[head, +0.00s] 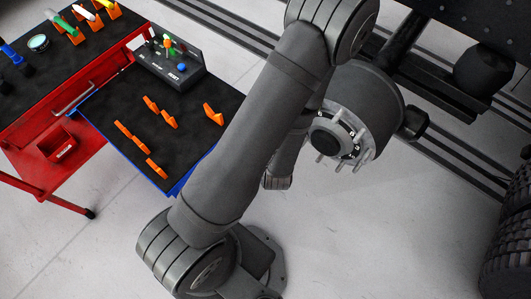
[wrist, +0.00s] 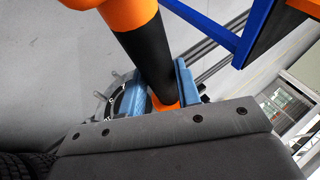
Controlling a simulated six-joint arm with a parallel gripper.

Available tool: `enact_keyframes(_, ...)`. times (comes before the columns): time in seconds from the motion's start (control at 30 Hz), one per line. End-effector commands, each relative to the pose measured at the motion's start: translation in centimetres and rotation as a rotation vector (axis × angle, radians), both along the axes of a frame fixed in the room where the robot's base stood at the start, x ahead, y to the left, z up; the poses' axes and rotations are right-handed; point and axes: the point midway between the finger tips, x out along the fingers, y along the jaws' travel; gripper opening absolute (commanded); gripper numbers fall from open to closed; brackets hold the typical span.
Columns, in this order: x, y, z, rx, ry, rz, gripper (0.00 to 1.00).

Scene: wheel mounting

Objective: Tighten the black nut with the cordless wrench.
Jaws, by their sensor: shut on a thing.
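In the wrist view, my gripper (wrist: 162,88) has its two blue fingers closed on the cordless wrench (wrist: 146,48), one on each side. The wrench has a black grip with orange above and a small orange part below. Its working end is out of view. In the head view my arm hides the gripper and the wrench. The wheel hub (head: 333,137) there is grey with several bare-looking studs around a dark centre. A dark ring with studs shows partly behind the fingers in the wrist view (wrist: 116,97). I cannot make out the black nut.
A black-topped, blue-edged table (head: 195,143) at left holds several orange holders (head: 157,168) and a grey box (head: 178,68) with coloured knobs. A red bench (head: 90,70) stands behind it. A tyre (head: 510,240) is at the right edge. The floor below the hub is clear.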

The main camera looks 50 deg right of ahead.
Motion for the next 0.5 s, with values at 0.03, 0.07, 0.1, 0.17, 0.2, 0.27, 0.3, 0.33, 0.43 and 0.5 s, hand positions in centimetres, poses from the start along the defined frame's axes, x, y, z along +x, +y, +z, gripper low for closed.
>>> enact_keyframes(0.03, 0.0, -0.6, 0.1, -0.006, -0.002, 0.001, 0.0)
enact_keyframes(0.07, 0.0, -0.8, 0.1, -0.006, -0.002, 0.001, 0.0)
enact_keyframes(0.1, 0.0, -1.2, 0.1, -0.006, -0.001, 0.001, 0.0)
enact_keyframes(0.17, 0.0, -1.7, 0.1, -0.005, 0.0, 0.0, 0.0)
enact_keyframes(0.2, 0.0, -2.0, 0.1, -0.005, -0.001, 0.001, 0.0)
enact_keyframes(0.27, 0.0, -2.4, 0.1, -0.005, -0.001, 0.001, 0.0)
enact_keyframes(0.3, 0.0, -2.7, 0.1, -0.005, -0.001, 0.001, 0.0)
enact_keyframes(0.33, 0.0, -3.0, 0.1, -0.004, -0.001, 0.002, 0.0)
enact_keyframes(0.43, 0.0, -3.5, 0.1, -0.003, -0.001, 0.0, 0.0)
enact_keyframes(0.5, 0.0, -3.9, 0.1, -0.004, -0.001, 0.001, 0.0)
